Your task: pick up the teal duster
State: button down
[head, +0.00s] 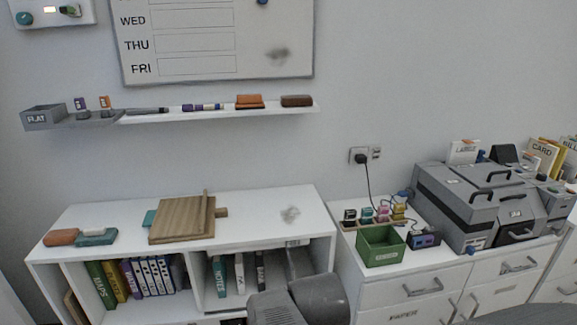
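A teal block (96,238), which looks like a duster, lies on the left end of the white shelf desk top (255,205). A small white piece sits on its upper side. It lies just right of an orange-brown block (61,237). Another teal piece (149,218) shows at the left edge of the wooden board; most of it is hidden, so I cannot tell what it is. My gripper is not visible; only grey and dark parts of my arm show at the bottom centre.
A wooden board with an upright edge (180,222) stands mid-desk. A grey smudge (290,214) marks the clear right part. Books (150,277) fill the cubbies below. A wall ledge (215,109) holds markers and two brown blocks. A green box (381,247) stands on the right cabinet.

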aim_at(91, 236)
jog(key=u, duration=1.55)
